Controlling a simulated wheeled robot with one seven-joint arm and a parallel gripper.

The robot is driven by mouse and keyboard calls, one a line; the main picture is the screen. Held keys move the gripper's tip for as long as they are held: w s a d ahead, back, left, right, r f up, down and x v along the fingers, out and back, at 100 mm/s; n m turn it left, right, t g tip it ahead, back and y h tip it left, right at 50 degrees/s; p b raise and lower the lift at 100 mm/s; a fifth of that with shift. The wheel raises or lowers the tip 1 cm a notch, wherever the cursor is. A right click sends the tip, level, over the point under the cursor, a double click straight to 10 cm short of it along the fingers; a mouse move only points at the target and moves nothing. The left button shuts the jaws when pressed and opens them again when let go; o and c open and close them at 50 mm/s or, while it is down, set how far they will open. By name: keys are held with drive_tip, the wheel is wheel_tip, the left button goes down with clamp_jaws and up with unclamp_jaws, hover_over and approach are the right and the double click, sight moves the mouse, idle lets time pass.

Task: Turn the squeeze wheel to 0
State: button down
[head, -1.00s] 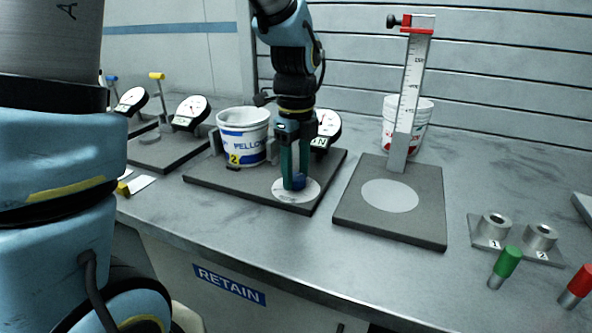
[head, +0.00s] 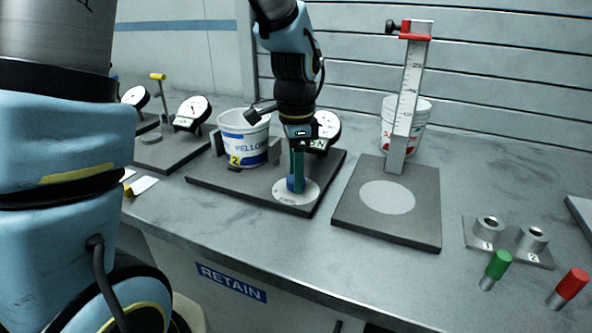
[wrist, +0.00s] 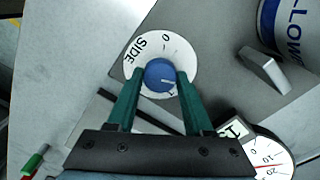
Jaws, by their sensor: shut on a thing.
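The squeeze wheel is a blue knob (wrist: 160,74) on a white round dial (wrist: 136,68) marked SIDE, with small figures along its rim. In the head view the blue knob (head: 294,185) stands at the front right of a dark base plate (head: 236,195). A pale pointer mark on the knob points to the right in the wrist view, near the mark that looks like 1. The 0 mark is at the dial's upper part there. My gripper (wrist: 159,76) has its green fingers on both sides of the knob, shut on it. In the head view it comes down from above.
A white YELLOW bucket (head: 245,145) and a round gauge (head: 326,127) stand on the same plate, close to my gripper. To the right is a plate (head: 350,222) with a ruled upright post (head: 405,105). Green (head: 497,265) and red (head: 570,285) plugs are at the front right.

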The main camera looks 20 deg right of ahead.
drive_tip(key=n+p, duration=0.1)
drive_tip(key=n, duration=0.4)
drive_tip(key=shift+n, duration=0.3)
drive_tip(key=n+p, duration=0.1)
drive_tip(key=n, duration=0.3)
drive_tip(key=shift+r, duration=0.1)
drive_tip(key=n+p, duration=0.1)
drive_tip(key=n, duration=0.4)
drive_tip(key=shift+n+p, duration=0.3)
drive_tip(key=shift+n, duration=0.1)
drive_tip(key=shift+n+p, duration=0.75)
drive_tip(key=shift+n, duration=1.15)
drive_tip(key=shift+c, duration=1.5)
unclamp_jaws()
